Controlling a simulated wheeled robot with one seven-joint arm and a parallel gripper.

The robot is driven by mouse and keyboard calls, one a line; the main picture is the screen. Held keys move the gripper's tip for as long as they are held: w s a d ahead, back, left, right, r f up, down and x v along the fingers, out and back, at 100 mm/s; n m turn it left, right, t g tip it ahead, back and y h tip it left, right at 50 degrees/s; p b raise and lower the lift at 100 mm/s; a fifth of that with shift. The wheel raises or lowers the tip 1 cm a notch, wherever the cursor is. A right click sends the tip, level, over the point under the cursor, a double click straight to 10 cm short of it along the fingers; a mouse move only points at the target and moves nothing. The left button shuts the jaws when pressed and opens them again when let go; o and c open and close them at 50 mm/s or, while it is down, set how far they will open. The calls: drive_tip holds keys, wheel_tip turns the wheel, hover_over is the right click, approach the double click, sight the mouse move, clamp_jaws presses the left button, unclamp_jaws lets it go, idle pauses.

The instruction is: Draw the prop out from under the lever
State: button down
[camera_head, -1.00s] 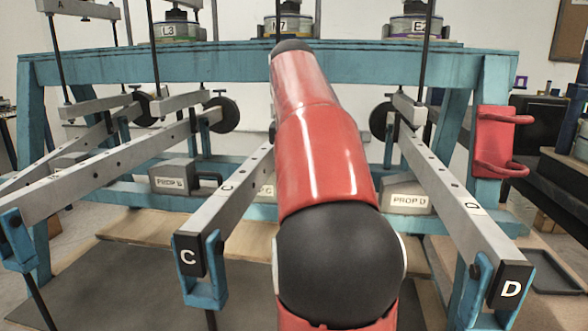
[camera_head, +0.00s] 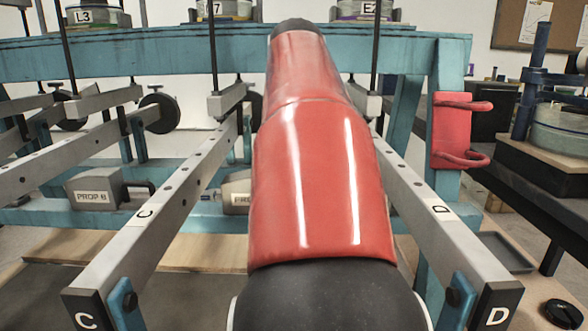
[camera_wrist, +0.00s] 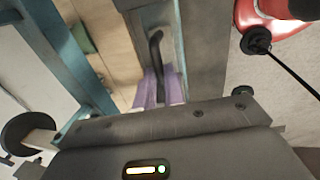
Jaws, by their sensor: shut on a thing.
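My gripper (camera_wrist: 161,90) shows in the wrist view. Its purple fingertips are closed around the black handle (camera_wrist: 156,48) of a grey prop. In the head view my red arm hides the gripper and whatever it holds, so I cannot read which prop this is. Lever C (camera_head: 150,215) slopes from the front left up to the frame. Lever D (camera_head: 432,205) slopes down to the front right, its upper part behind my arm. A grey prop with a partly hidden label (camera_head: 236,190) stands between them. Prop B (camera_head: 93,190) stands further left, its black handle pointing right.
The blue frame (camera_head: 160,57) spans the back, with weights on top labelled L3 (camera_head: 95,17) and E2 (camera_head: 368,10). A red bracket (camera_head: 458,130) is fixed to its right post. A black tray (camera_head: 505,252) lies on the right. Levers flank my arm closely on both sides.

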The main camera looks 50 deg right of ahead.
drive_tip(key=shift+s+d, duration=0.15)
drive_tip(key=shift+s, duration=0.05)
drive_tip(key=c, duration=1.5)
unclamp_jaws()
drive_tip(key=shift+w, duration=0.1)
